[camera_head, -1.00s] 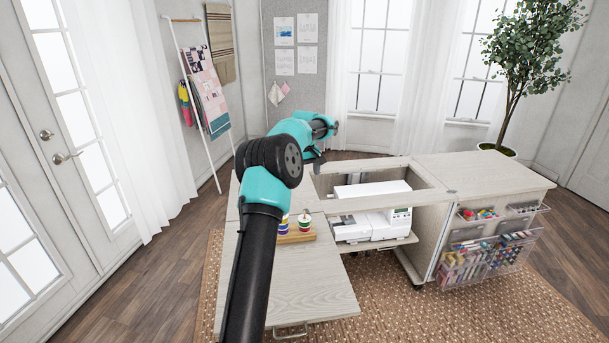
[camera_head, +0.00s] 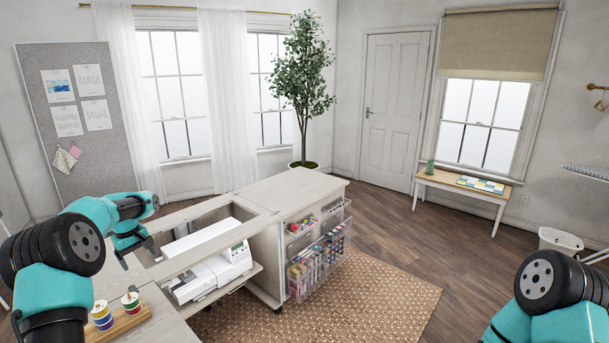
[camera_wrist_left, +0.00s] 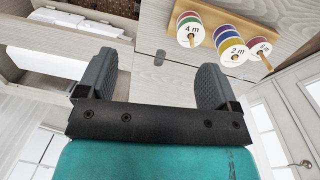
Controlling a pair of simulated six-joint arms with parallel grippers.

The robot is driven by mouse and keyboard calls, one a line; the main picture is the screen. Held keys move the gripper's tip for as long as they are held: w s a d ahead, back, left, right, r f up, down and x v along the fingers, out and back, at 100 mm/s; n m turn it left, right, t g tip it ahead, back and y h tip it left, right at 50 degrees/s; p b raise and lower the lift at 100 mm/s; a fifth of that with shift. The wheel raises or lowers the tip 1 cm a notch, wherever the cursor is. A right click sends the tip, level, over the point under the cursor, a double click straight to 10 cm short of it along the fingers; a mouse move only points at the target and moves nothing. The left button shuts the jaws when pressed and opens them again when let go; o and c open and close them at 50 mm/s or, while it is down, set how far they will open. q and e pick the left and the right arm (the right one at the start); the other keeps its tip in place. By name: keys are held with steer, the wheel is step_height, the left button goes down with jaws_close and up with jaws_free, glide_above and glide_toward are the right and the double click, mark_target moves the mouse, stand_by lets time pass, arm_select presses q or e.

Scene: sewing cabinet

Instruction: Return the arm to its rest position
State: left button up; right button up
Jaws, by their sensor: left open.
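My left arm comes in from the left in the head view, bent at a dark joint. Its left gripper (camera_head: 140,247) hangs over the cabinet's left side, beside the sewing machine opening. In the left wrist view the two grey fingers of this gripper (camera_wrist_left: 155,70) stand wide apart with nothing between them. Pale wood of the cabinet lies behind them. My right arm (camera_head: 553,290) shows only as a teal and black link at the lower right; its gripper is out of view.
The sewing cabinet (camera_head: 300,190) holds a white sewing machine (camera_head: 215,270). Clear bins (camera_head: 318,262) hang on the cabinet's side.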

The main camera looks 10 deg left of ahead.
arm_select(q)
steer(key=w+d+f+m+t+h, duration=0.1)
steer(key=d+f+m, duration=0.1)
steer(key=d+f, duration=0.5)
steer(key=w+d+f+m+h, duration=0.15)
steer(key=d+f, duration=0.35)
steer(key=d, duration=0.5)
steer(key=s+d+f+m, duration=0.1)
steer(key=s+d+f, duration=0.15)
steer(key=d, duration=0.25)
steer(key=s+d+f+m+t, duration=0.1)
steer(key=s+d+f, duration=0.15)
steer(key=d, duration=0.25)
steer(key=s+d+f+m, duration=0.2)
steer(key=d+f, duration=0.2)
steer(key=d, duration=0.1)
steer(key=s+d+f+m, duration=0.1)
steer(key=s+d+f, duration=0.2)
steer(key=s, duration=0.5)
steer(key=s+d+f+g, duration=0.1)
steer(key=s+d+f, duration=0.2)
steer(key=s, duration=0.5)
steer(key=s+d+f+m+g, duration=0.1)
steer(key=s+d+f, duration=0.2)
steer(key=s, duration=0.5)
steer(key=shift+f+m+h, duration=0.35)
steer(key=shift+f, duration=0.25)
